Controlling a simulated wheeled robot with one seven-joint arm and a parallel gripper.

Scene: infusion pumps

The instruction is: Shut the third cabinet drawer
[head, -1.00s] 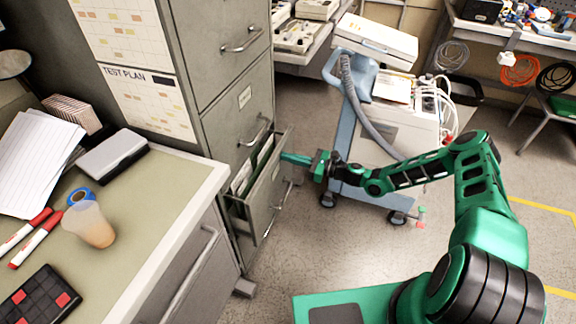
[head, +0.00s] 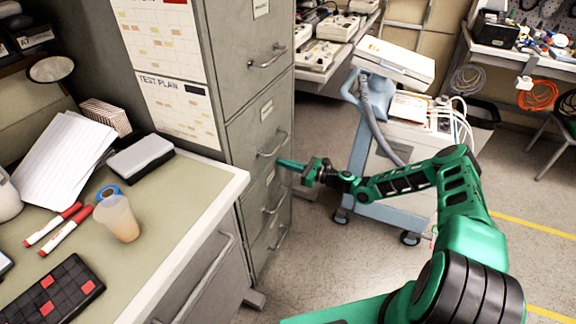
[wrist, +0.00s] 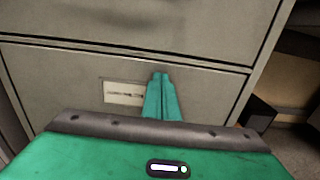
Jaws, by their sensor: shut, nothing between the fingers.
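The grey filing cabinet (head: 240,75) stands left of centre with a column of drawers. Its third drawer (head: 260,200) looks flush with the fronts above and below it, and no open gap shows. In the wrist view the drawer front (wrist: 65,85) with its white label (wrist: 122,93) fills the middle, below a dark seam. My gripper (head: 284,163) is shut and empty, its green fingertips at the upper part of this front, right of the label in the wrist view (wrist: 160,78). They look touching or very close; I cannot tell which.
A desk (head: 185,195) with a cup (head: 118,220) and papers stands at the left, close to the cabinet. A blue-grey wheeled cart (head: 375,190) stands behind my arm. The floor right of the cabinet's base is clear.

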